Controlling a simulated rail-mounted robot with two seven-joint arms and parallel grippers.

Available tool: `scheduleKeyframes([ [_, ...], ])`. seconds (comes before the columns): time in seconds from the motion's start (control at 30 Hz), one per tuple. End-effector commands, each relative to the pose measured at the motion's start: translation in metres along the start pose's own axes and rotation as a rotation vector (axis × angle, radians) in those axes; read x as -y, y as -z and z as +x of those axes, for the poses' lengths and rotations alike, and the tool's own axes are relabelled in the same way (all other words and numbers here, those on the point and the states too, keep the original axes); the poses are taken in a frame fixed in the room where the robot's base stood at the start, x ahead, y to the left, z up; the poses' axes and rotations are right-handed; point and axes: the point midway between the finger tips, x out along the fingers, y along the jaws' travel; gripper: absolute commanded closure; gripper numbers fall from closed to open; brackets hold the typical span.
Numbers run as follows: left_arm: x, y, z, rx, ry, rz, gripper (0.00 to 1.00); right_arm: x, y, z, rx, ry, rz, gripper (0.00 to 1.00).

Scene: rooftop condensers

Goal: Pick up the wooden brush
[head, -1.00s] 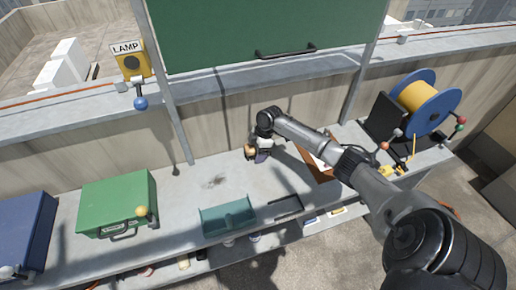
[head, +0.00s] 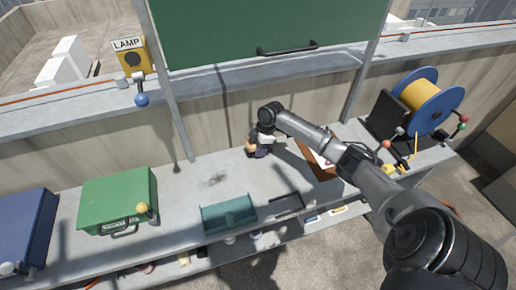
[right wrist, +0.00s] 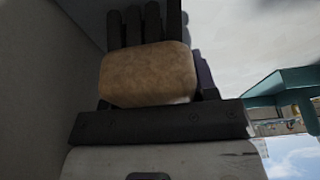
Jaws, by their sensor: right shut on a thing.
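The wooden brush shows in the right wrist view as a rounded tan block (right wrist: 148,75) with dark tufts standing behind it. In the head view a small tan patch of the brush (head: 250,149) shows at the back of the grey bench, beside my right gripper (head: 261,151). That gripper points down near the back wall and is shut on the brush. Its fingers are mostly hidden in the wrist view. I cannot tell whether the brush touches the bench. My left gripper is in neither view.
A teal bin (head: 229,226) stands at the bench's front edge (head: 165,251). A green case (head: 117,197) and a blue case (head: 22,226) are left. A brown tray (head: 316,164) and a blue-yellow reel (head: 424,98) are right. The bench between green case and gripper is mostly clear.

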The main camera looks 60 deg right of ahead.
Motion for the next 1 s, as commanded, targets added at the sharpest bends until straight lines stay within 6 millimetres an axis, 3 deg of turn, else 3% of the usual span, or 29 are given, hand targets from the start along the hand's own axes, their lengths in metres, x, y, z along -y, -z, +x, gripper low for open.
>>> scheduleKeyframes([
  [0.23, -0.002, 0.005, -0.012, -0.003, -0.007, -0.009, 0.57, -0.001, 0.013, -0.041, -0.001, -0.004, -0.003, 0.73],
  [0.7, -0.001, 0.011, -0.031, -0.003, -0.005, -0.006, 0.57, 0.063, -0.017, -0.091, 0.003, 0.002, -0.002, 0.73],
  [1.0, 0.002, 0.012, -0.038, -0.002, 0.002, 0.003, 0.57, 0.086, -0.026, -0.111, -0.001, 0.001, -0.001, 0.73],
])
